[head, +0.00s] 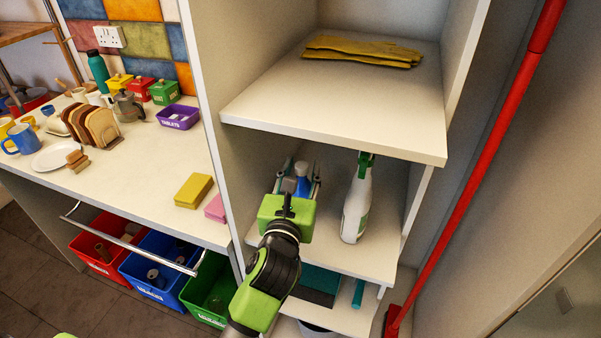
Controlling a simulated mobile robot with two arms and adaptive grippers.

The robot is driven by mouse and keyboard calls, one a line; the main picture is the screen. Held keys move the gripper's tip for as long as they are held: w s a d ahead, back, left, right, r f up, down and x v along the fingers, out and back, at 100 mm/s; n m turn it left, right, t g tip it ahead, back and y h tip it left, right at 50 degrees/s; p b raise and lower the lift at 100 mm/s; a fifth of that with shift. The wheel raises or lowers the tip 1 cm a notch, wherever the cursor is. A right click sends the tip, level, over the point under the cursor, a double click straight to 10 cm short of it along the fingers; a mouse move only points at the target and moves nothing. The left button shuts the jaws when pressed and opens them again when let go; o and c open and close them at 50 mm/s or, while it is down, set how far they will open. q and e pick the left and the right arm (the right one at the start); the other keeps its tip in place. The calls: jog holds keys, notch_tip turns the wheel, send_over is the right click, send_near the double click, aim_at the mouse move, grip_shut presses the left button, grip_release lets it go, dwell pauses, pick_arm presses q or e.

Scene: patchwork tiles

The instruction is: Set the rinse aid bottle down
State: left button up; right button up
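The rinse aid bottle, taken to be the small blue bottle (302,186) with a pale top, is in the middle shelf bay of the tall cabinet. My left gripper (300,183) reaches into this bay from the front, with one finger on each side of the bottle. The green gripper body hides the bottle's lower part and base. I cannot tell whether the fingers press on it or whether it rests on the shelf board (372,250). My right gripper is not in view.
A white spray bottle (356,205) with a green head stands just right of the gripper. The upper shelf (330,110) with yellow gloves (362,51) overhangs the bay. The cabinet's side wall is close on the left. A red pole (490,165) leans at right.

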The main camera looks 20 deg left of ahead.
pick_arm(q)
jog(key=s+d+b, duration=0.1)
jog(key=s+b, duration=0.2)
jog(key=s, duration=0.9)
jog(key=shift+d+r, duration=0.15)
jog(key=shift+d, duration=0.05)
